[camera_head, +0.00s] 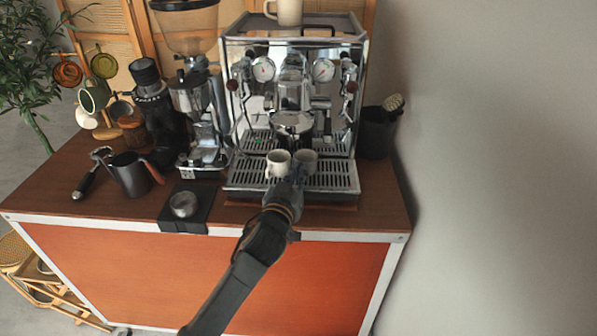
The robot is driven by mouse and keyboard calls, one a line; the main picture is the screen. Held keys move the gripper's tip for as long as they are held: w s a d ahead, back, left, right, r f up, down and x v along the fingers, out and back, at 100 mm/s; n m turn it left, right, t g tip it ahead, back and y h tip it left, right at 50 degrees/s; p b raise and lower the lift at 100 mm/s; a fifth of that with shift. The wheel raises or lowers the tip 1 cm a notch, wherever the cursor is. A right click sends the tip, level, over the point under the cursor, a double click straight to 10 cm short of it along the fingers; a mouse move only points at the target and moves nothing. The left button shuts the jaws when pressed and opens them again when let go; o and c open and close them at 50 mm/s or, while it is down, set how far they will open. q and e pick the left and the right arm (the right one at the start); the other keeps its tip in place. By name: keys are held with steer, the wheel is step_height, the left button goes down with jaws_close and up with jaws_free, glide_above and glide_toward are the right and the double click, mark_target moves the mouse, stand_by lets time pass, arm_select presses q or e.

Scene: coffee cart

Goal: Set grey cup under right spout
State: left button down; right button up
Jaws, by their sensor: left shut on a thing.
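The grey cup (306,161) is upright at the front of the espresso machine, over the drip tray (335,179) and below the portafilter (293,122). A cream cup (278,161) is close on its left. My left gripper (294,177) reaches in from the front and is shut on the grey cup. The gripper hides the cup's lower part, so I cannot tell whether it touches the tray. The spouts are too small to make out clearly. My right gripper is out of view.
The coffee grinder (196,105) stands left of the machine. A black tamping mat (171,221) and a dark milk pitcher (130,174) are at the front left. A dark container (375,133) is on the right. The drip tray's right side is clear.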

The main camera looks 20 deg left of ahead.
arm_select(q)
steer(key=shift+f, duration=0.15)
steer(key=c, duration=1.4)
jaws_free()
steer(key=s, duration=1.2)
steer(key=shift+d, duration=0.25)
